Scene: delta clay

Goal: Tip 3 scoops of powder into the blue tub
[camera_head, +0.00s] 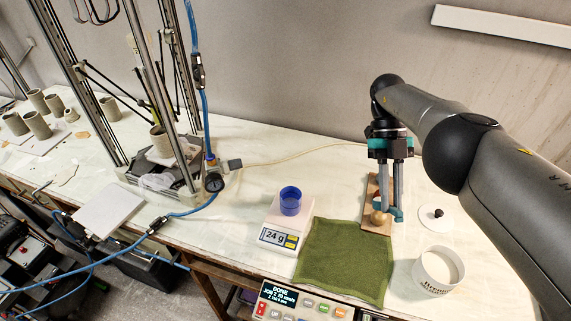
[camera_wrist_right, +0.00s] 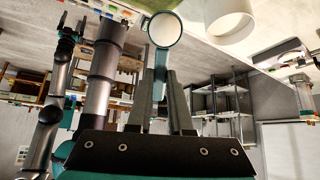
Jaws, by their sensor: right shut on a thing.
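The blue tub (camera_head: 290,207) stands upright on a small white scale (camera_head: 276,238) whose display looks like 24 9. My right gripper (camera_head: 391,211) points down over a wooden board, to the right of the tub. It is shut on the handle of a teal scoop (camera_head: 396,215). In the right wrist view the scoop (camera_wrist_right: 179,30) has a teal rim with a white, powder-like fill, and the fingers (camera_wrist_right: 163,85) close on its handle. An open white tub of powder (camera_head: 428,285) stands at the front right; it also shows in the wrist view (camera_wrist_right: 230,25).
A green cloth (camera_head: 342,262) lies between the scale and the powder tub. A wooden ball (camera_head: 377,218) is on the wooden board (camera_head: 371,190). A white lid with a black knob (camera_head: 428,224) lies right of the board. A metal-framed machine (camera_head: 188,178) stands left.

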